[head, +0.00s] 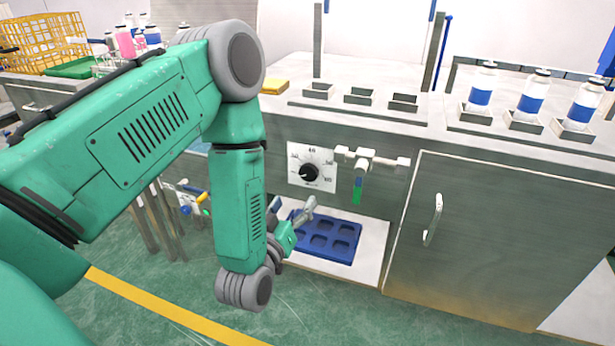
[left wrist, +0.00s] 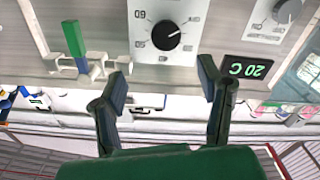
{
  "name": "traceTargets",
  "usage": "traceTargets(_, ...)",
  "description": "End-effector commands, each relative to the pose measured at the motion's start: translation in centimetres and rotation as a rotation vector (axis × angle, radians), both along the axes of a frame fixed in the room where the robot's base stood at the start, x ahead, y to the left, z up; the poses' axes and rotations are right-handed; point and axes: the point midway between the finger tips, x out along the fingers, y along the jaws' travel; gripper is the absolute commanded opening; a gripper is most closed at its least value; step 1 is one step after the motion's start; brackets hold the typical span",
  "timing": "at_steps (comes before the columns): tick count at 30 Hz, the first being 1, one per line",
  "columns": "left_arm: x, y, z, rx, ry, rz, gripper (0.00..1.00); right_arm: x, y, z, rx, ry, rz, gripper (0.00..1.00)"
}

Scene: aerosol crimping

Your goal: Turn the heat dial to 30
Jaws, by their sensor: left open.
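The heat dial (head: 310,173) is a black knob on a white numbered plate on the grey cabinet front. The left wrist view shows the dial (left wrist: 166,35) upside down, with its white mark pointing near the 20. A dark display (left wrist: 248,68) beside it reads 20 C in green. My left gripper (head: 306,212) is below the dial in the head view, apart from it. In the left wrist view, my left gripper (left wrist: 165,85) has two dark fingers spread wide, with nothing between them and the dial ahead. My right gripper is out of view.
A valve with a green handle (head: 357,190) sticks out right of the dial. A blue tray (head: 335,240) lies on the shelf below. A cabinet door with a handle (head: 434,219) is further right. Another knob (left wrist: 288,11) shows in the left wrist view.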

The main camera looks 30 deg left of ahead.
Motion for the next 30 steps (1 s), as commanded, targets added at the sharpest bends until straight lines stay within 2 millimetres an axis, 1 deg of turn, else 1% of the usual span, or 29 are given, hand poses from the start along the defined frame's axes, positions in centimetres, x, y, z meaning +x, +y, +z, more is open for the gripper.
traceTargets(2, 1.5, 0.7, 0.1, -0.003, -0.004, 0.002, 0.61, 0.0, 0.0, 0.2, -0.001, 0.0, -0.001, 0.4)
traceTargets(9, 6.5, 2.9, -0.7, -0.015, -0.003, 0.002, 0.61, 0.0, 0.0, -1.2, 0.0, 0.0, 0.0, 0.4)
traceTargets(15, 9.9, 3.7, -0.7, -0.014, -0.001, 0.001, 0.61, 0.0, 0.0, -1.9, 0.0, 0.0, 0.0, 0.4)
traceTargets(18, 11.0, 3.8, -0.6, -0.014, 0.001, 0.001, 0.61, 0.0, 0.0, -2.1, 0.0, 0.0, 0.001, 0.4)
traceTargets(21, 11.6, 3.8, -0.5, -0.012, 0.001, 0.001, 0.61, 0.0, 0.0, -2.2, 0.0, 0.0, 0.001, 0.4)
traceTargets(30, 11.9, 4.1, -0.6, -0.015, 0.004, 0.0, 0.61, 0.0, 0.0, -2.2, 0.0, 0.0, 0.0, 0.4)
